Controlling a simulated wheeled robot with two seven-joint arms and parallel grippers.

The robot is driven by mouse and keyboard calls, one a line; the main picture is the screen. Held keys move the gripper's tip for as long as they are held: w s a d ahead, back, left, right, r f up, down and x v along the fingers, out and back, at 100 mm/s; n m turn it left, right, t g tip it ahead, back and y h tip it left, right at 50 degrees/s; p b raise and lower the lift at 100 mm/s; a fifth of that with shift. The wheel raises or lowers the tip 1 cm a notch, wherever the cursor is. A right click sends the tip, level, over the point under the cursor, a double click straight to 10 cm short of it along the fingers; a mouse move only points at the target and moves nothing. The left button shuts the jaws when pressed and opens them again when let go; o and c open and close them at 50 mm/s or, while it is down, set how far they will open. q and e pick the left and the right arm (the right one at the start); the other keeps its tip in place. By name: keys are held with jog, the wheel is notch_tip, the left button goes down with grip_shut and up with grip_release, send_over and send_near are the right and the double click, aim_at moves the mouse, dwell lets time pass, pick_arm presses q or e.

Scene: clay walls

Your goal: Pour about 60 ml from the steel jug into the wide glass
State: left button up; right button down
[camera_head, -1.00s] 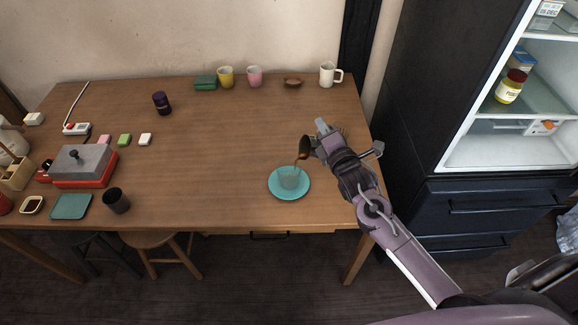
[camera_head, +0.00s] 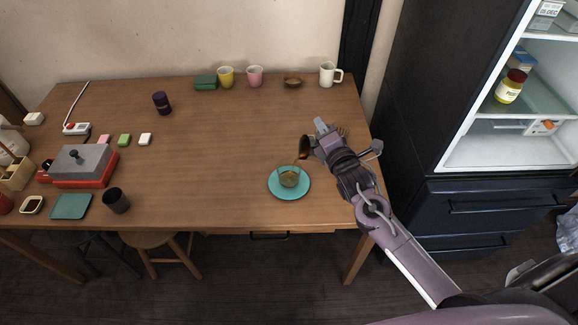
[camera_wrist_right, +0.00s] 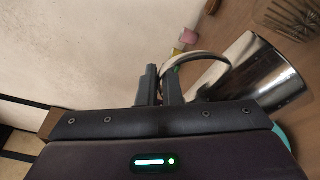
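The steel jug (camera_head: 304,148) hangs tilted up and to the right of the wide glass, its mouth toward the glass. It shows large and shiny in the right wrist view (camera_wrist_right: 262,75), with its looped handle at my fingers. My right gripper (camera_head: 319,142) is shut on that handle; its fingers show in the wrist view (camera_wrist_right: 163,82). The wide glass (camera_head: 289,179) stands upright on a teal saucer (camera_head: 273,188) and holds brownish liquid. The jug's inside is hidden. My left gripper is not in view.
The wooden table (camera_head: 215,150) is clear left of the saucer. A brush-like thing (camera_head: 342,132) lies behind my right gripper. A white mug (camera_head: 329,74), pink mug (camera_head: 255,76) and yellow mug (camera_head: 226,77) stand at the back. A dark cup (camera_head: 116,200) stands front left.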

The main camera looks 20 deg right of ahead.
jog(key=shift+a+r+n+p, duration=0.3)
jog(key=shift+a+n, duration=0.2)
jog(key=shift+a, duration=0.25)
dwell(0.9)
jog(key=shift+d+f, duration=0.2)
jog(key=shift+d, duration=0.1)
jog(key=d+f+m, duration=0.1)
jog(key=d+m, duration=0.1)
jog(key=d+f+m+b, duration=0.1)
jog(key=m, duration=0.1)
jog(key=shift+d+f, duration=0.15)
jog(key=shift+d, duration=0.25)
jog(key=shift+s+d+f+m, duration=0.1)
jog(key=shift+d+f+m, duration=0.4)
jog(key=shift+m, duration=0.4)
jog(key=shift+a+r, duration=0.1)
jog(key=shift+d+f+m+b, duration=0.3)
jog(key=shift+f+b, duration=0.1)
jog(key=shift+f, duration=0.15)
jog(key=d+f+m+b, duration=0.3)
jog(key=d+f+m, duration=0.3)
jog(key=d+m, duration=0.2)
jog(key=shift+m+t, duration=0.4)
